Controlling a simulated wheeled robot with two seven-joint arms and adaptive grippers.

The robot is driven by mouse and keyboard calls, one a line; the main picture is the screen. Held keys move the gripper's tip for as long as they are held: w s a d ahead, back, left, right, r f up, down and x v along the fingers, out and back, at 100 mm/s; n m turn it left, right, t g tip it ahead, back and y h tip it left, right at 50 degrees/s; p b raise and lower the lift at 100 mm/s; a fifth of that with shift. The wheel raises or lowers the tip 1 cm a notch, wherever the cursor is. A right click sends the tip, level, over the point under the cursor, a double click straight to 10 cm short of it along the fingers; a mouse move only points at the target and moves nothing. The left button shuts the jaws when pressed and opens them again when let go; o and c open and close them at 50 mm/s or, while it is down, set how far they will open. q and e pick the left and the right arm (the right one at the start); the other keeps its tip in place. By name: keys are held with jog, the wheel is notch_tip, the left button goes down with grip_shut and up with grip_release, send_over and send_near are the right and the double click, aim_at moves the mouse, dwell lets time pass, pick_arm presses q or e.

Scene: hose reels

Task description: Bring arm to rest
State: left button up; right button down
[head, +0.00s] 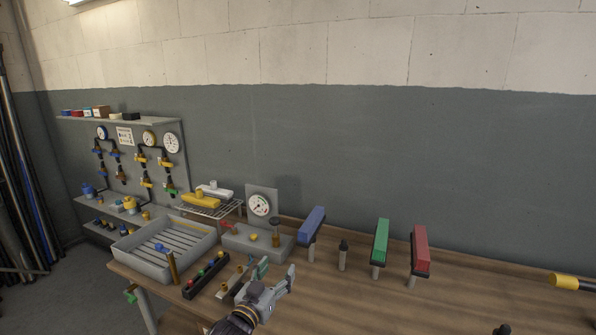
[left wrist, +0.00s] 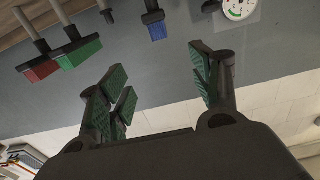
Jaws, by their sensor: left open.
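My left gripper (head: 277,279) is above the front part of the wooden workbench (head: 340,290) in the head view, open and empty. In the left wrist view its green-padded fingers (left wrist: 165,92) stand apart with nothing between them. Beyond it stand the blue reel (head: 312,224), the green reel (head: 380,242) and the red reel (head: 420,250). The blue reel (left wrist: 155,28), green reel (left wrist: 82,52) and red reel (left wrist: 42,70) also show upside down in the left wrist view. My right gripper is not in view.
A grey slatted tray (head: 165,262) and a narrow dark rack (head: 205,275) stand left of my left gripper. A grey box with a gauge (head: 259,205) is behind it. A yellow-ended cylinder (head: 565,282) lies at the right.

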pick_arm(q)
jog(key=s+a+f+n+g+y, duration=0.2)
jog(key=s+a+f+g+y, duration=0.4)
jog(key=s+a+f, duration=0.65)
jog(key=s+a+f+g, duration=0.2)
jog(key=s+f+g, duration=0.15)
jog(key=s, duration=0.55)
jog(key=s+a+f+g, duration=0.2)
jog(key=s+g, duration=0.2)
jog(key=s, duration=0.5)
notch_tip(320, 180, down, 33)
jog(key=s, duration=0.2)
jog(key=s+a+f+g, duration=0.1)
jog(key=s+a+f, duration=0.1)
jog(key=s+f, duration=0.8)
jog(key=s+a+f+g, duration=0.1)
jog(key=s+a+f, duration=0.1)
jog(key=s+f, duration=0.8)
jog(key=s, duration=0.2)
jog(key=shift+s+f+y, duration=0.2)
jog(key=shift+s+y, duration=0.1)
jog(key=shift+y, duration=0.1)
